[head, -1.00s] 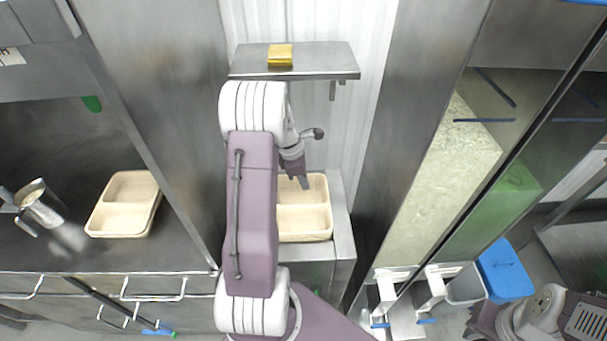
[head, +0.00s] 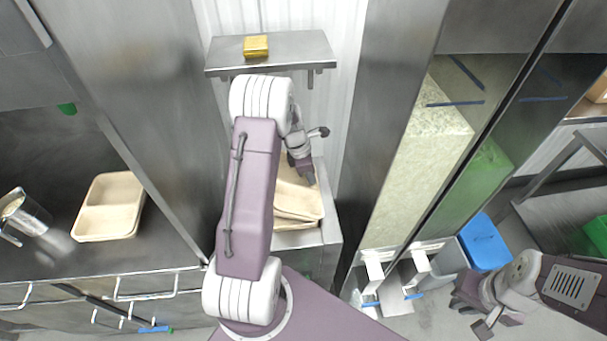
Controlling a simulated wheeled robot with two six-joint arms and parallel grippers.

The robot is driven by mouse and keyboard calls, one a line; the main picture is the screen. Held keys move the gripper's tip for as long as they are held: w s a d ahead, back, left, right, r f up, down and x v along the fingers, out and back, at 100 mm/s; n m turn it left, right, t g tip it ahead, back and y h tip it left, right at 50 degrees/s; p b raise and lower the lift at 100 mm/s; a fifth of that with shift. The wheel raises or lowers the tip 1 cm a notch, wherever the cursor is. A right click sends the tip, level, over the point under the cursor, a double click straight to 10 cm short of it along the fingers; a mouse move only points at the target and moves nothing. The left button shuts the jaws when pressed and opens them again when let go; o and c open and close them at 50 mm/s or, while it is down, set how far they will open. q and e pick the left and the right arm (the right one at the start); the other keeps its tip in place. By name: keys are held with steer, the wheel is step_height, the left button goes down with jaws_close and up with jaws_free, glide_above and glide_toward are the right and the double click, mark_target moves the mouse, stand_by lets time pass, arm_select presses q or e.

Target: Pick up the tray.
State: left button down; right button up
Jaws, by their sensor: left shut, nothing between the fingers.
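A beige tray (head: 300,206) lies on the narrow steel counter in the middle, partly hidden behind my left arm. It looks skewed, with more than one edge showing, as in a stack. My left gripper (head: 308,178) points down over the far right part of this tray. It is shut and holds nothing; I cannot tell whether it touches the tray. A second beige tray with two compartments (head: 110,206) lies flat on the left counter. My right gripper (head: 484,329) is low at the right, away from both trays, and its fingers are unclear.
A metal pitcher (head: 28,212) stands left of the left tray. A wall shelf (head: 290,52) holds a yellow block (head: 256,46). A tall bin of rice (head: 425,150) stands right of the middle counter, near a blue-lidded bin (head: 485,243).

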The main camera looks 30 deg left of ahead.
arm_select(q)
steer(key=shift+w+d+r+p, duration=0.25)
steer(key=shift+w+d+p, duration=0.35)
steer(key=shift+w+d, duration=0.4)
steer(key=shift+w+d+f, duration=0.1)
steer(key=shift+d+f, duration=0.1)
steer(key=shift+d, duration=0.1)
